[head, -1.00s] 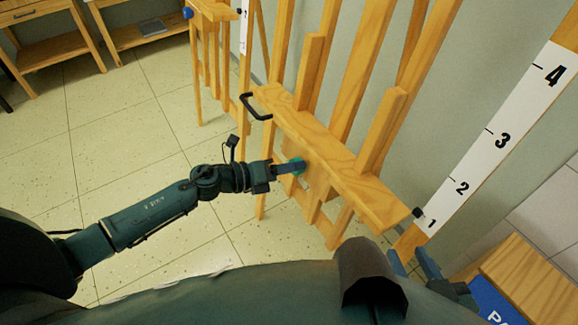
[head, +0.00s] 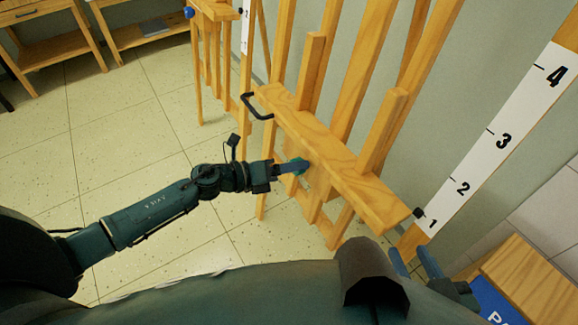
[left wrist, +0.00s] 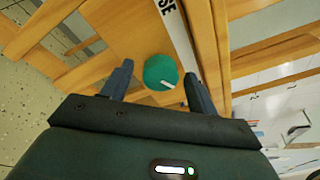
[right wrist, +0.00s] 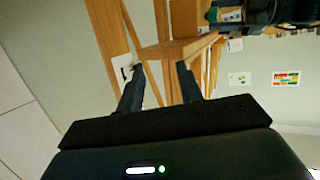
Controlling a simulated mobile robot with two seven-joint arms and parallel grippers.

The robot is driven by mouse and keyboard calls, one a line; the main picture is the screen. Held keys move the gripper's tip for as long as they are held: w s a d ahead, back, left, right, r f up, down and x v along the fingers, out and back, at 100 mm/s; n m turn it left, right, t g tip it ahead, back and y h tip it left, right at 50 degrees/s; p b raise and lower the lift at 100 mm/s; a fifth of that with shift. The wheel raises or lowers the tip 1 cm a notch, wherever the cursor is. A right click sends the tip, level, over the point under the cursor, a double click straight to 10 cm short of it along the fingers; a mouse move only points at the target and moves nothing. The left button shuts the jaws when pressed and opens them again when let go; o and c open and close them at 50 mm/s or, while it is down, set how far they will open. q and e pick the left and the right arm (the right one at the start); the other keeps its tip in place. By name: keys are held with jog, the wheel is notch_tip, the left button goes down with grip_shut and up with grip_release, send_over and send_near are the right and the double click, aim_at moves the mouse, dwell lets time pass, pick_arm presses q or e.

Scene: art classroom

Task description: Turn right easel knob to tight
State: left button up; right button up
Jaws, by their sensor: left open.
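A round green knob (left wrist: 160,71) with a white pointer mark sits on the front of the wooden easel (head: 345,172). In the left wrist view it lies between the spread fingers of my left gripper (left wrist: 158,88), with the pointer towards the lower right. A white strip (left wrist: 174,30) ending in "SE" runs beside the knob. In the head view my left gripper (head: 295,168) is at the knob, which its finger partly hides. My right gripper (head: 413,262) is open and empty near the easel's right end. It also shows in the right wrist view (right wrist: 157,83).
A black handle (head: 256,107) juts from the easel's left end. A white numbered scale (head: 495,148) rises at the right. Another easel with a blue knob (head: 188,13) stands behind left. A wooden box (head: 535,275) is at lower right. Tiled floor at left is clear.

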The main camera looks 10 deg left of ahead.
pick_arm(q)
jog(key=shift+a, duration=0.1)
jog(key=v, duration=1.3)
jog(key=shift+s, duration=0.1)
